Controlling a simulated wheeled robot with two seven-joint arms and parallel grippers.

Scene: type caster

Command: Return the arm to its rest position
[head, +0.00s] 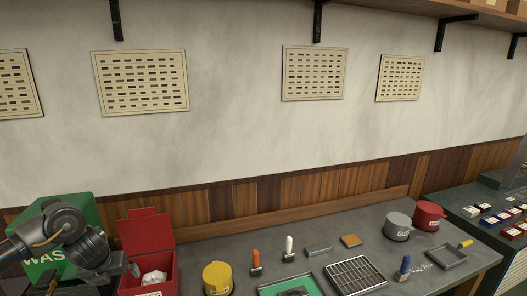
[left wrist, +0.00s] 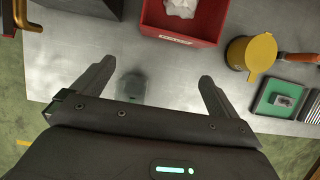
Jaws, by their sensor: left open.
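My left arm comes in from the left in the head view, and its gripper (head: 121,269) is beside the red box. In the left wrist view the gripper (left wrist: 152,84) has its two fingers spread wide apart with nothing between them. Below it are the bare grey table (left wrist: 62,66) and a dark shadow-like patch. My right gripper is not in either view.
A green waste bin (head: 40,262) and an open red box (head: 146,233) holding white crumpled material stand near the arm. A yellow lidded pot (head: 217,279), a green tray (head: 273,291), a metal grate (head: 355,275) and handled tools lie further right.

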